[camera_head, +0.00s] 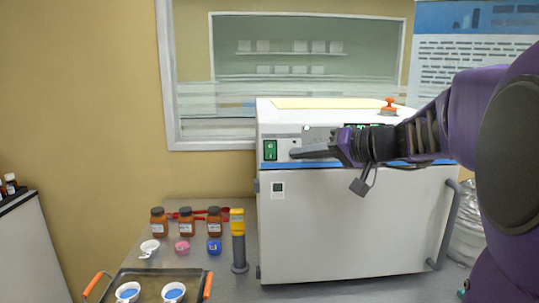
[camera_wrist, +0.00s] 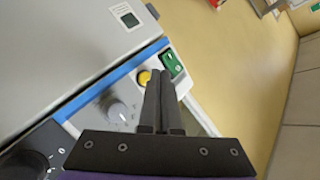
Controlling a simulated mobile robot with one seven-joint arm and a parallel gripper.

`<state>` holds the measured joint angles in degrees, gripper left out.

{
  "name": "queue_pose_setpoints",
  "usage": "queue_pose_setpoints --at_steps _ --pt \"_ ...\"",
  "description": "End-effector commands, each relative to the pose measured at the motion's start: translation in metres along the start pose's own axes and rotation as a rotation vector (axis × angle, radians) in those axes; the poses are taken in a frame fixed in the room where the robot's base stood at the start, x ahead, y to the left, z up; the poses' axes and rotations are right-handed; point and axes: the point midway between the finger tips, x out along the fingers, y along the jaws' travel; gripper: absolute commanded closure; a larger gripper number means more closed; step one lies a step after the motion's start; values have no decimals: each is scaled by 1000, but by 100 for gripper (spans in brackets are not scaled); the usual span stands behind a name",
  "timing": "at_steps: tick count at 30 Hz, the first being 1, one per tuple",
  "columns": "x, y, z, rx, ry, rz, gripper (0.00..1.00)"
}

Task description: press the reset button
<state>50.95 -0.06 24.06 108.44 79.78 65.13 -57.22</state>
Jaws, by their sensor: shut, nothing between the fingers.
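The white cabinet-like machine (camera_head: 350,220) has a control strip along its upper front. My gripper (camera_head: 292,153) reaches in from the right across this strip, with its fingers pointing left. In the wrist view my gripper (camera_wrist: 161,72) is shut and empty. Its tips are right beside a round yellow button (camera_wrist: 144,77) and partly overlap it in the picture; I cannot tell if they touch. A green rocker switch (camera_wrist: 172,64) is just beyond the tips and also shows in the head view (camera_head: 270,150). No readable label marks the reset button.
A grey knob (camera_wrist: 118,110) is on the same strip. A red-topped fitting (camera_head: 388,107) stands on the machine. Brown bottles (camera_head: 186,222), small cups and a yellow-topped cylinder (camera_head: 238,240) stand left of it, behind a tray (camera_head: 152,282) with orange handles.

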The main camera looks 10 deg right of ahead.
Motion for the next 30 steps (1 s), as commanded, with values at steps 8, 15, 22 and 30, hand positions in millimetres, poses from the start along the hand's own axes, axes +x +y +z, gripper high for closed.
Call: queue_pose_setpoints --at_steps 8,15,22,30 --pt "-16 -11 14 -3 1 2 100" --pt "-32 -24 24 -6 2 3 100" --pt "-36 -26 24 -4 4 4 100" --pt "-37 -26 24 -4 6 5 100"
